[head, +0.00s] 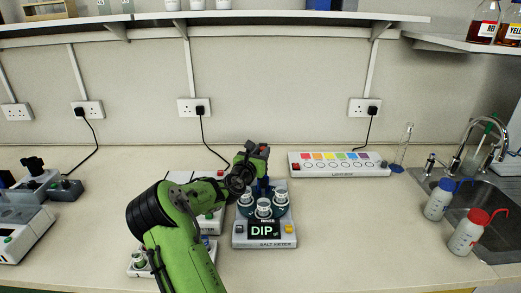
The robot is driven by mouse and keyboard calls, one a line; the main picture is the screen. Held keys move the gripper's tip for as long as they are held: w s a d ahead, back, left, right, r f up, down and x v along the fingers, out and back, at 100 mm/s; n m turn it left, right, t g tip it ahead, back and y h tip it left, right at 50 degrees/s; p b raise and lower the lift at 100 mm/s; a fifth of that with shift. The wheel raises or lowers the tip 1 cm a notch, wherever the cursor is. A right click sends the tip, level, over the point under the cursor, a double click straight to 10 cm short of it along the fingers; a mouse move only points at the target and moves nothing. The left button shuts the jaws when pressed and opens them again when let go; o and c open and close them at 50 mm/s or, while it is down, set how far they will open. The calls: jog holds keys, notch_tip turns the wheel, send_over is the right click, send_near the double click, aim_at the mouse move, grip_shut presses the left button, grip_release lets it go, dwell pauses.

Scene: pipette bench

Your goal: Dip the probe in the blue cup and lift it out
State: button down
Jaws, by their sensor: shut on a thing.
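The salt meter (265,242) stands on the bench in the head view, and its dark display reads "DIP". Several small white-rimmed cups (264,205) stand on a round dark holder on top of it. My gripper (262,168) is above the back of this holder, pointing down, and is shut on the probe. A dark blue piece (263,186) shows just below the jaws, among the rear cups. I cannot tell whether the probe's tip is inside a cup. The blue cup cannot be told apart from the others, and my arm hides part of the area to the left.
A white box with a row of coloured squares (338,165) lies behind to the right. A glass cylinder (403,147) and two wash bottles, blue-capped (438,200) and red-capped (468,232), stand near the sink (495,205). The bench right of the meter is clear.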

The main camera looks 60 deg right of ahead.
jog(key=shift+r, duration=0.3)
jog(key=c, duration=1.1)
grip_release()
jog(key=shift+o, duration=1)
jog(key=shift+f, duration=0.1)
jog(key=shift+a, duration=0.1)
jog(key=s+a, duration=0.1)
jog(key=a, duration=1.4)
jog(key=shift+a, duration=0.3)
jog(key=shift+s, duration=0.1)
